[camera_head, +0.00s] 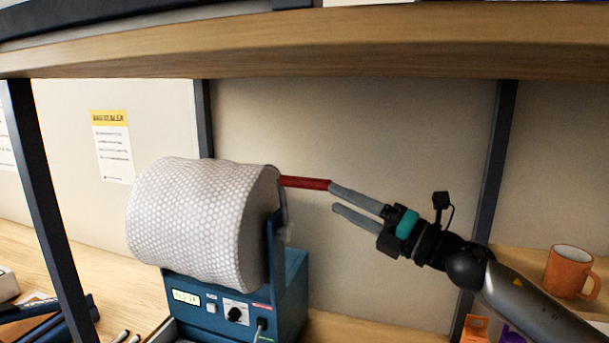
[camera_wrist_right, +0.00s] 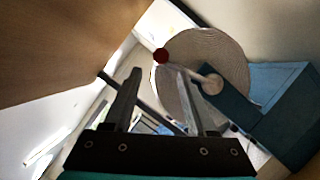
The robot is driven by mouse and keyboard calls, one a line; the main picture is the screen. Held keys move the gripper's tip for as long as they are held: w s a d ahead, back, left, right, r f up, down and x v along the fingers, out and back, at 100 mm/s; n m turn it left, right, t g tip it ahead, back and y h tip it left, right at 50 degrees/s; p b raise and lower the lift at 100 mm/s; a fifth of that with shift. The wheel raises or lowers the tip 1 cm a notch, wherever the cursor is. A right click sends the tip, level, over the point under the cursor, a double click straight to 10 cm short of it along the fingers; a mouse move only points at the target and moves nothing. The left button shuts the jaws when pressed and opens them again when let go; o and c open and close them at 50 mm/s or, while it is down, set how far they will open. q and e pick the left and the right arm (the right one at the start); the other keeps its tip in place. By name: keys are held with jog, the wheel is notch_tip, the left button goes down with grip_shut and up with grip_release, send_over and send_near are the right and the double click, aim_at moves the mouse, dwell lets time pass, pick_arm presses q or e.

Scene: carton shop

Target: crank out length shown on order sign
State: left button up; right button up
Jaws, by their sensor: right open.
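A large roll of white bubble wrap (camera_head: 190,215) is mounted on a blue dispenser (camera_head: 292,290) with a small display (camera_head: 186,298), whose digits I cannot read surely. A red crank handle (camera_head: 305,182) sticks out to the right of the roll. My right gripper (camera_head: 333,197) is open and empty at the handle's outer end; its upper finger overlaps the handle's tip, and I cannot tell if they touch. In the right wrist view, the handle's round red end (camera_wrist_right: 161,56) shows just beyond the gap between the fingers (camera_wrist_right: 160,72). My left gripper is out of view. No readable order sign shows.
A wooden shelf (camera_head: 320,45) spans overhead, above the roll and my right arm. Dark uprights (camera_head: 492,170) stand at both sides. A paper with a yellow header (camera_head: 113,150) hangs on the back wall. An orange mug (camera_head: 567,272) stands at the right.

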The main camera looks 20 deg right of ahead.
aim_at(305, 183)
jog(key=p+x, duration=0.3)
jog(key=x, duration=0.4)
jog(key=shift+w+a+r, duration=0.2)
jog(key=shift+r, duration=0.05)
jog(key=shift+w+a, duration=0.45)
jog(key=shift+w, duration=0.1)
grip_shut()
dwell(0.8)
